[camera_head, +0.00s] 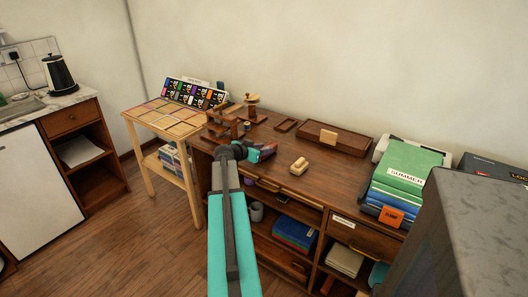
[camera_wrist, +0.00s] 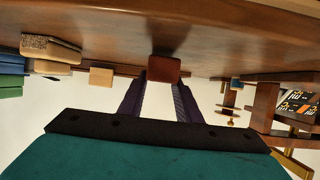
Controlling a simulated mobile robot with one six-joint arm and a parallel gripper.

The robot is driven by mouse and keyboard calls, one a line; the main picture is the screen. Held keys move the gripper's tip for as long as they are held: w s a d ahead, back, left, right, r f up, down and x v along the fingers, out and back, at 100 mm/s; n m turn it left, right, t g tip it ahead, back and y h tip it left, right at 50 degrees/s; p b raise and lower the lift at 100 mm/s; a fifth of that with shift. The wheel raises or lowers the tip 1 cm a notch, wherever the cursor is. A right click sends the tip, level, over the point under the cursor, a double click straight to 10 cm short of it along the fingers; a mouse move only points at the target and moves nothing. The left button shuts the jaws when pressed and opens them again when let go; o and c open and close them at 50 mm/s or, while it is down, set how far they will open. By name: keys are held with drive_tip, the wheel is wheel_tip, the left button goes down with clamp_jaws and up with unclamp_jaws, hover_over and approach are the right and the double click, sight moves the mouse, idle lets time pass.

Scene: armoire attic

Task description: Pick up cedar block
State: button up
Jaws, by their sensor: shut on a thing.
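The reddish-brown block that I take as the cedar block (camera_wrist: 165,68) sits between the fingertips of my gripper (camera_wrist: 163,80) in the wrist view. The two dark purple fingers are shut on it, one on each side. In the head view my gripper (camera_head: 269,149) is low over the left part of the dark wooden desk (camera_head: 325,180). The block is too small or hidden there to make out. I cannot tell whether it touches the desk top.
A pale wooden piece (camera_head: 299,166) lies right of my gripper. A brown tray (camera_head: 335,140) with a light block (camera_head: 328,136) at its front stands behind. Small wooden stands (camera_head: 222,123) are close on the left. Stacked books (camera_head: 405,175) fill the right end.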

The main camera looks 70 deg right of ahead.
drive_tip(key=shift+r, duration=4.55)
